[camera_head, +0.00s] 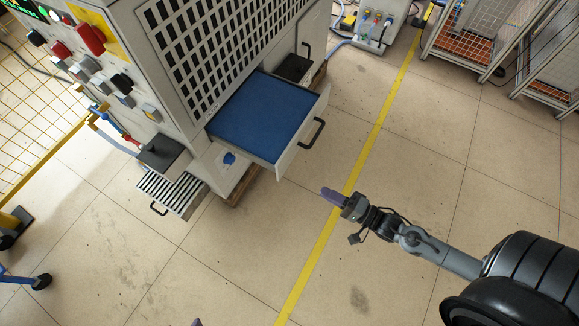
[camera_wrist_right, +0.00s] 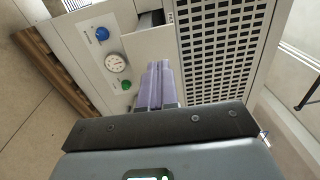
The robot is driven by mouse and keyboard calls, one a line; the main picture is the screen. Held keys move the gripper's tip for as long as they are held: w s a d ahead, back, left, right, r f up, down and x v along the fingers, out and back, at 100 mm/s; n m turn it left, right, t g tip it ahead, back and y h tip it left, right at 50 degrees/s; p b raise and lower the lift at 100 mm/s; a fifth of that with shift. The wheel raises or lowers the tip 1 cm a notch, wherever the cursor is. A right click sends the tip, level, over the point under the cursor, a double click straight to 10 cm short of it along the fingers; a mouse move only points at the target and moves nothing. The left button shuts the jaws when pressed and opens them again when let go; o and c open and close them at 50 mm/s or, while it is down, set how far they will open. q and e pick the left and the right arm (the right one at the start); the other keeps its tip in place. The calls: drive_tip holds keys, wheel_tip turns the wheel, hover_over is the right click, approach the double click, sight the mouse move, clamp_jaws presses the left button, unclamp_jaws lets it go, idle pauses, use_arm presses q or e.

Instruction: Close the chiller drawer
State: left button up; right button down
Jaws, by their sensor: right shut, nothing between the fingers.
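The drawer (camera_head: 262,116) with a blue inside stands pulled out from the white cabinet (camera_head: 180,60) in the head view. Its white front (camera_head: 302,132) carries a black handle (camera_head: 313,134). My right gripper (camera_head: 328,194) is shut and empty, with purple fingers, apart from the drawer front and below it in the picture. In the right wrist view, the shut fingers (camera_wrist_right: 157,86) point toward the cabinet's grille (camera_wrist_right: 222,40) and gauge panel. A purple tip (camera_head: 197,322) at the bottom edge of the head view appears to be my left gripper; its jaw state is hidden.
A slatted tray with a handle (camera_head: 172,190) sticks out low at the cabinet's left. A panel with a gauge (camera_wrist_right: 116,62) and a blue knob (camera_wrist_right: 102,33) shows in the wrist view. Metal frames (camera_head: 480,35) stand at the upper right. The floor around the yellow line (camera_head: 377,118) is clear.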

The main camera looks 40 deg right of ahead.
wheel_tip(320, 180, up, 2)
drive_tip(key=p, duration=0.1)
drive_tip(key=b, duration=0.5)
approach(281, 164)
drive_tip(key=shift+n+g+y, duration=0.3)
drive_tip(key=x, duration=0.5)
drive_tip(key=shift+w+a+r, duration=0.1)
drive_tip(key=shift+w+r, duration=0.05)
drive_tip(key=shift+w+a+r+b, duration=0.1)
drive_tip(key=shift+w+b, duration=0.1)
drive_tip(key=shift+w, duration=0.15)
drive_tip(key=shift+w+a+b, duration=0.15)
drive_tip(key=shift+w+b, duration=0.05)
drive_tip(key=shift+w, duration=0.1)
use_arm(q)
drive_tip(key=x, duration=0.3)
drive_tip(key=shift+f, duration=0.3)
drive_tip(key=shift+d, duration=0.1)
